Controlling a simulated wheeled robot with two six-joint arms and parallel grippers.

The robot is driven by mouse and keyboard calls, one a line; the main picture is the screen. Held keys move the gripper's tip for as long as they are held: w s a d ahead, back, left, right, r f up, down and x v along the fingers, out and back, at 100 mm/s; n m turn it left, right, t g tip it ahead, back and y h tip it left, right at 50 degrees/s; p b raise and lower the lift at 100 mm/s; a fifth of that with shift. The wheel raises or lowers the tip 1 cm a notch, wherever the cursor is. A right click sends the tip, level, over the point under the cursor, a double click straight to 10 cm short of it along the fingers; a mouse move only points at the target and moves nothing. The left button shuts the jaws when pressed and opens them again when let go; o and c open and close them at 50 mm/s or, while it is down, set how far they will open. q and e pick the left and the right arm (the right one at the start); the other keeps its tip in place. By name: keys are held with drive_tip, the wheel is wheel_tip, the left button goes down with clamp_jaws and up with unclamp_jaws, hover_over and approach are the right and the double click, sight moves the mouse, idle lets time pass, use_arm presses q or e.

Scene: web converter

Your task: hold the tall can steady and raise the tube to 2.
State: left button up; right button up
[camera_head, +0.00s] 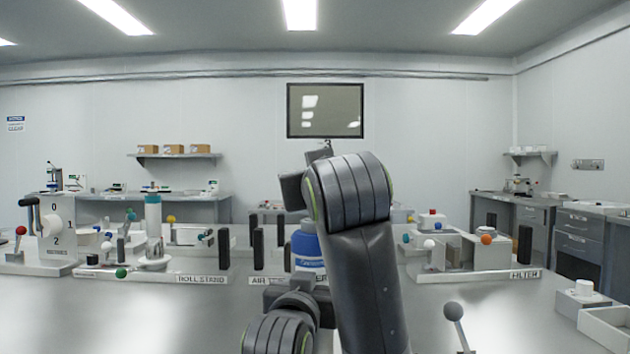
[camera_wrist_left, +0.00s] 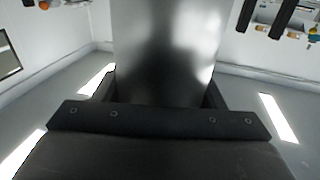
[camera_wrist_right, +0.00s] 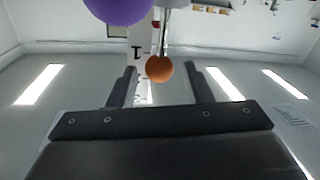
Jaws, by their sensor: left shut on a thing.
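In the left wrist view a wide, smooth metallic can (camera_wrist_left: 165,45) fills the space between the fingers of my left gripper (camera_wrist_left: 160,88), which is shut on it. The can's ends are out of that view. In the right wrist view my right gripper (camera_wrist_right: 159,72) has its fingers apart. An orange ball (camera_wrist_right: 159,68) shows between them, with no finger visibly touching it. A pale tube-like part (camera_wrist_right: 174,22) is above the ball, beside a panel marked 1 (camera_wrist_right: 137,50). In the head view my arms hide both grippers' work area, and I cannot make out the can there.
A purple rounded object (camera_wrist_right: 118,8) is close above the right gripper. In the head view a blue container (camera_head: 307,248) stands behind my arm. The roll stand (camera_head: 155,262) is at left and the filter station (camera_head: 465,272) at right. The front left table is clear.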

clamp_jaws()
use_arm(q)
drive_tip(key=shift+w+f, duration=0.15)
drive_tip(key=shift+f, duration=0.4)
use_arm(e)
wheel_tip(320, 180, up, 7)
drive_tip(key=shift+s+r, duration=0.15)
drive_tip(key=shift+c, duration=0.4)
unclamp_jaws()
drive_tip(key=shift+o, duration=1.3)
drive_tip(key=s+d, duration=0.1)
drive_tip(key=s, duration=1.1)
drive_tip(key=shift+d, duration=0.4)
use_arm(q)
drive_tip(key=shift+r+p, duration=0.4)
drive_tip(key=shift+p, duration=0.2)
use_arm(e)
drive_tip(key=shift+r, duration=0.5)
